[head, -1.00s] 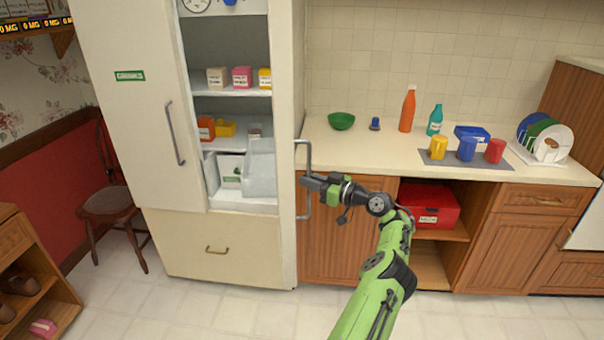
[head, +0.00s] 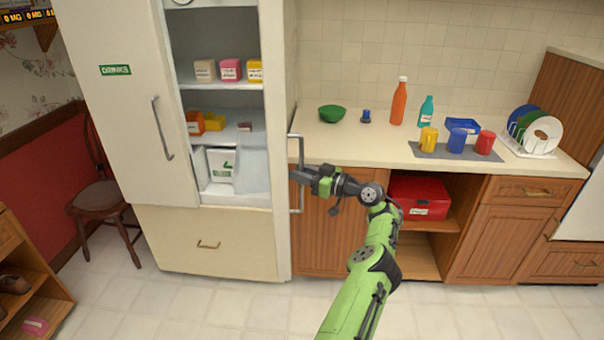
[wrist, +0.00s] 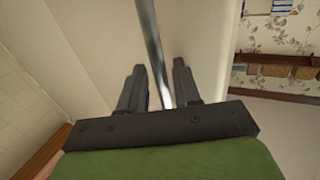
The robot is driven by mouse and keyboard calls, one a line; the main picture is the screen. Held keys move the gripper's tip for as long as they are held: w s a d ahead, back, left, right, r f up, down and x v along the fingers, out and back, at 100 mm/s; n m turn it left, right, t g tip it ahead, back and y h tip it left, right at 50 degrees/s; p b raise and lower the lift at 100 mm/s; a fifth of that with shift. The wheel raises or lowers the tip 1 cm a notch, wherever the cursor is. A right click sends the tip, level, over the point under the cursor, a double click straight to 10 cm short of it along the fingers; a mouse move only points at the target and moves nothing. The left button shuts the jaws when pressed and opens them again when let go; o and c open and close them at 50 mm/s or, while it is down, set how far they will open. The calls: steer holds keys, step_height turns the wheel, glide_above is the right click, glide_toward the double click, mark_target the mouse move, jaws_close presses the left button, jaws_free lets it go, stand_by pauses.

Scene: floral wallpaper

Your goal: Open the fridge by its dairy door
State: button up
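The fridge stands at the left of the head view. Its left door (head: 112,110), labelled DRINKS, is shut. Its right-hand door (head: 276,130) stands swung outward, seen nearly edge-on, with shelves showing in the opening; no dairy label is readable on it. This door's upright bar handle (head: 301,148) faces right. My gripper (head: 298,176) is at the handle's lower half. In the wrist view the handle bar (wrist: 151,40) runs between the two fingers of my gripper (wrist: 157,75), with gaps on both sides, so it is open around the bar.
A red box (head: 420,195) sits in an open cubby below. A chair (head: 100,200) and shoe shelf (head: 22,285) stand left. The floor in front is clear.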

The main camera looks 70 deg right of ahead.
steer(key=s+a, duration=0.2)
steer(key=s, duration=1.3)
steer(key=shift+s+a, duration=0.25)
steer(key=shift+s, duration=0.05)
